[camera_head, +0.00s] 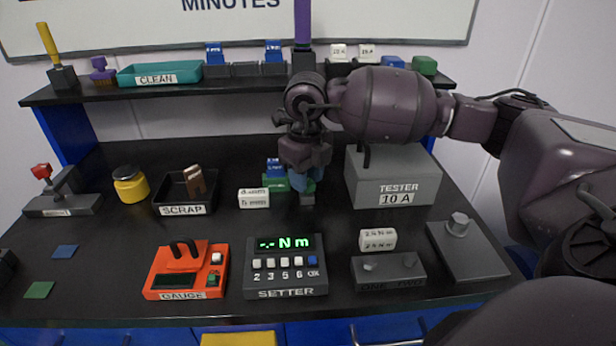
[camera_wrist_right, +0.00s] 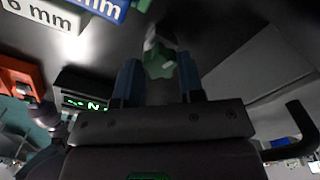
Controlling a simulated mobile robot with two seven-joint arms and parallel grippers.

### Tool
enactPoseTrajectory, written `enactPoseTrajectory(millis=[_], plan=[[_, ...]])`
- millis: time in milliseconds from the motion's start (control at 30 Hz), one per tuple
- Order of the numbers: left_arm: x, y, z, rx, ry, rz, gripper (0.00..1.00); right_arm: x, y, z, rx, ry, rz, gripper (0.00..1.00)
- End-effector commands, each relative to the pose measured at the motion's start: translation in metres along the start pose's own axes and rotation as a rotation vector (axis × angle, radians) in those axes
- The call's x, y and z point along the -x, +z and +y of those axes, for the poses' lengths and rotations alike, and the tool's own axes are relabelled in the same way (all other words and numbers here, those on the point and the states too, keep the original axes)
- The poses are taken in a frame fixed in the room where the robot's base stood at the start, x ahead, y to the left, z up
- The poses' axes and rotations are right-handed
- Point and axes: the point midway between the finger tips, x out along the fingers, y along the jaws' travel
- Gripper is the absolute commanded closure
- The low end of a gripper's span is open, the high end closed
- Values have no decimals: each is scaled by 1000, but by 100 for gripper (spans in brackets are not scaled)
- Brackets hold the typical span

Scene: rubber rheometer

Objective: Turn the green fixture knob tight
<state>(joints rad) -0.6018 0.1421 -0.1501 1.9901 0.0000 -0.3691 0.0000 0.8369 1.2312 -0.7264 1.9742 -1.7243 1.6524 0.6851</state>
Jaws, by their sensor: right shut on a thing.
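My right gripper (camera_head: 303,186) points down over the middle of the bench, left of the tester, with its blue fingers around something mostly hidden in the head view. In the right wrist view the green knob (camera_wrist_right: 160,62), with a lobed outline, sits between the two fingertips of that gripper (camera_wrist_right: 160,76). The gripper is shut on it. A small grey piece (camera_head: 307,199) shows just below the fingers. How tight the knob is cannot be seen. My left gripper is not in view.
A green block with a blue block (camera_head: 274,168) and a white marked block (camera_head: 254,198) stand close left of the gripper. The grey tester (camera_head: 405,188) stands close right. The setter (camera_head: 285,279) and orange gauge (camera_head: 163,284) are in front. A shelf (camera_head: 150,94) runs behind.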

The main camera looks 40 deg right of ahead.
Motion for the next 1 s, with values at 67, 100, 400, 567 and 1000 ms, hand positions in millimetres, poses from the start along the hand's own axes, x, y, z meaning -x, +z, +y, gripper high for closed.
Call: enactPoseTrajectory(millis=[67, 100, 400, 567, 1000], plan=[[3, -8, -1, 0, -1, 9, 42, 3, -1, 0, -79, 0, -1, 88], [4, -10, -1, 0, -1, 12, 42, 3, -1, 0, -118, 0, -1, 88], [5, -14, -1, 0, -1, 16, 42, 0, 0, 0, -224, 0, 1, 88], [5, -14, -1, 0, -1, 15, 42, 0, 0, 0, -223, 0, 1, 58], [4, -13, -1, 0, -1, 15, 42, 0, 0, 0, -217, 0, 0, 47]])
